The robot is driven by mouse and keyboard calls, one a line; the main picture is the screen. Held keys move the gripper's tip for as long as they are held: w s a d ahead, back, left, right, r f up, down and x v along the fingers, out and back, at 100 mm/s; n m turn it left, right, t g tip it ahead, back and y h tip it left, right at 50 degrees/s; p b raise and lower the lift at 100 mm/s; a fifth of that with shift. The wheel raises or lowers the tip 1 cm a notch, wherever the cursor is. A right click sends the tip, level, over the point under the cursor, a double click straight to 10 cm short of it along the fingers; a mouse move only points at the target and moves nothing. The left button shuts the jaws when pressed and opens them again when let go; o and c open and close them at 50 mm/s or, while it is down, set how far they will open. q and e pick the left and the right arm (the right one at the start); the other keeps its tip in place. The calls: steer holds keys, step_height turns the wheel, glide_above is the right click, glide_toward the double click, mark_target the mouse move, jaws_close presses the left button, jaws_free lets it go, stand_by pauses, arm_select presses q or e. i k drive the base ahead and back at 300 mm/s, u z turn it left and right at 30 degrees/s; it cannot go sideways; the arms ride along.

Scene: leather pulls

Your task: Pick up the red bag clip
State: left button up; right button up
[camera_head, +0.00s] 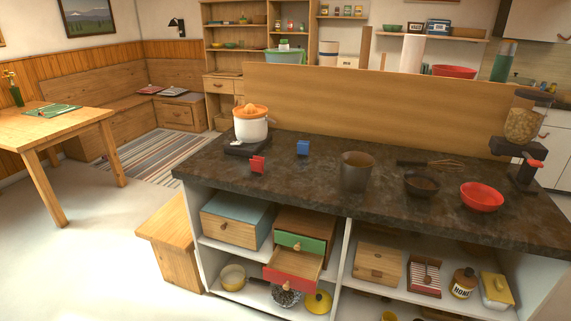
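A small red bag clip (257,164) stands on the dark stone countertop (320,190), near its front left part, just in front of a black-based appliance. A similar blue clip (302,148) stands a little behind it and to the right. Neither of my grippers shows in the head view, and nothing is seen touching the red clip.
A red drawer (293,268) stands open below. A wooden panel (370,108) rises behind.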

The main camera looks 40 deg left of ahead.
mark_target(259, 158)
steer(key=z, duration=0.2)
steer(key=i, duration=0.85)
steer(key=u, duration=0.15)
